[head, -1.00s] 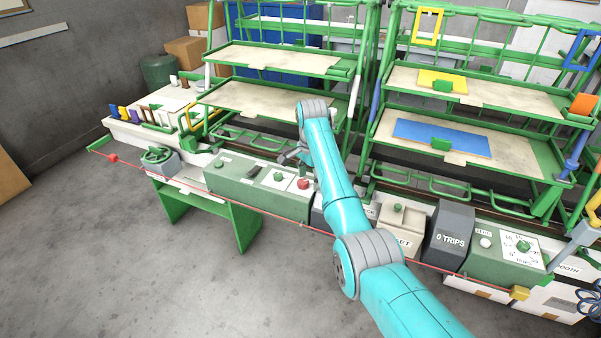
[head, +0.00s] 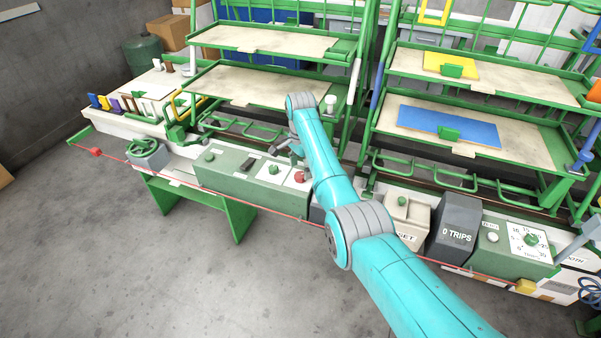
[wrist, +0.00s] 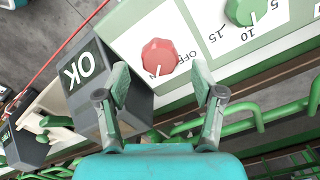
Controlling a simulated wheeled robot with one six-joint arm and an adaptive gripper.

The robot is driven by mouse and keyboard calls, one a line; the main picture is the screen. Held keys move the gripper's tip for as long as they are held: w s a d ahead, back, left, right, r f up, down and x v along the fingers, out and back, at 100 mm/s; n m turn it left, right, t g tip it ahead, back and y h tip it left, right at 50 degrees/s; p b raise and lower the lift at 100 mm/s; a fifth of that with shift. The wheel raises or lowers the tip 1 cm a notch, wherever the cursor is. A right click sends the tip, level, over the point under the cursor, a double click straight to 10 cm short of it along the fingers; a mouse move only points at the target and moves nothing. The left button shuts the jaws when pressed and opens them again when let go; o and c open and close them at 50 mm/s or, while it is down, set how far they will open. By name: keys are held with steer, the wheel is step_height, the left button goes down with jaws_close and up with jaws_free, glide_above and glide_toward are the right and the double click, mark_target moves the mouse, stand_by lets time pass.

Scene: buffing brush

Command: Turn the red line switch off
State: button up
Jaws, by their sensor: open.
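The red line switch (wrist: 159,56) is a red faceted knob on a white plate with lettering around it; "OFF" is readable on its right side and part of another label below. It also shows in the head view (head: 300,176) on the green control box, left of my forearm. In the wrist view my gripper (wrist: 163,82) is open, with its two fingers spread. The knob lies beyond the fingertips, between them in the picture, and nothing is held. The white line on the knob points down in the wrist view. In the head view my gripper (head: 286,147) is small near the knob.
A grey box marked "OK" (wrist: 90,75) stands close by the left finger. A green dial (wrist: 245,10) sits right of the knob. A red cord (head: 200,187) runs along the bench front. Green shelf racks (head: 265,85) rise behind; the floor in front is clear.

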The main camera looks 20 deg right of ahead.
mark_target(300, 177)
steer(key=shift+f, duration=1.3)
steer(key=shift+c, duration=0.3)
steer(key=c, duration=1.1)
